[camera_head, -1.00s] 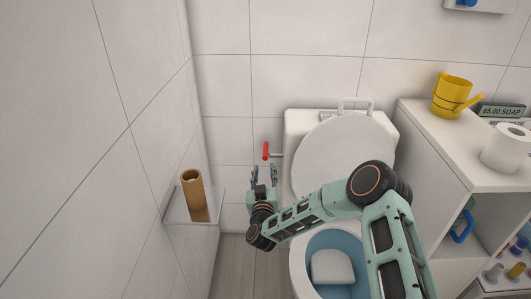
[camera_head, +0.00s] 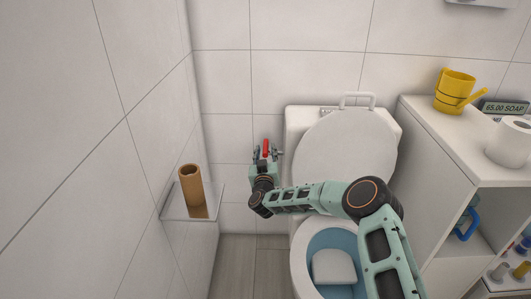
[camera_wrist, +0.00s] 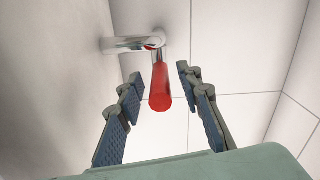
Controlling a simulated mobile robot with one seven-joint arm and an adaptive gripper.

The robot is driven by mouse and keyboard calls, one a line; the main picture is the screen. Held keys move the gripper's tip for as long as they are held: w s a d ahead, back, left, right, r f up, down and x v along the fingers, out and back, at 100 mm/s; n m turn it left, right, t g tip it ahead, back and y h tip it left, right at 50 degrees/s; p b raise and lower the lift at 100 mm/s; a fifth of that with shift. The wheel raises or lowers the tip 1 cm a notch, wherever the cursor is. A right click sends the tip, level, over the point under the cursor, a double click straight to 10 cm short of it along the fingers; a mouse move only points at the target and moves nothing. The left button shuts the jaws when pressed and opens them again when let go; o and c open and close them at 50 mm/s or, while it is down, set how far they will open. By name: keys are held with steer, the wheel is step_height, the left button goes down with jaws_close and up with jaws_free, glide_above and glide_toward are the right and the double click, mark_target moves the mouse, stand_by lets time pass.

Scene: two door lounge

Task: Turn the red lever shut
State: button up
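The red lever (camera_head: 265,148) sits on the pipe at the left side of the toilet tank. In the wrist view the red lever (camera_wrist: 160,88) points toward the camera from a pale metal valve fitting (camera_wrist: 132,43) on the wall side. My gripper (camera_head: 266,152) is at the lever, with a finger on either side of it. In the wrist view my gripper (camera_wrist: 158,92) is open, with gaps between the lever and both fingers. Neither finger appears to touch the lever.
The toilet (camera_head: 341,145) with its raised lid stands to the right of my gripper. A glass shelf (camera_head: 172,213) with a cardboard tube (camera_head: 191,186) is on the left wall.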

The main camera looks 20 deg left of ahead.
steer(key=shift+c, duration=0.3)
jaws_close()
steer(key=shift+s+a+f+m+h, duration=0.15)
steer(key=shift+a+m+h, duration=0.3)
steer(key=shift+h, duration=0.25)
steer(key=shift+a+m+t+h+b, duration=0.15)
steer(key=shift+a+m+h+b, duration=0.15)
steer(key=shift+m+h, duration=0.4)
steer(key=shift+a+m+t+h+b, duration=0.15)
steer(key=shift+m+h+b, duration=0.2)
steer(key=shift+h, duration=0.55)
steer(key=shift+r, duration=0.2)
steer(key=shift+o, duration=0.3)
jaws_free()
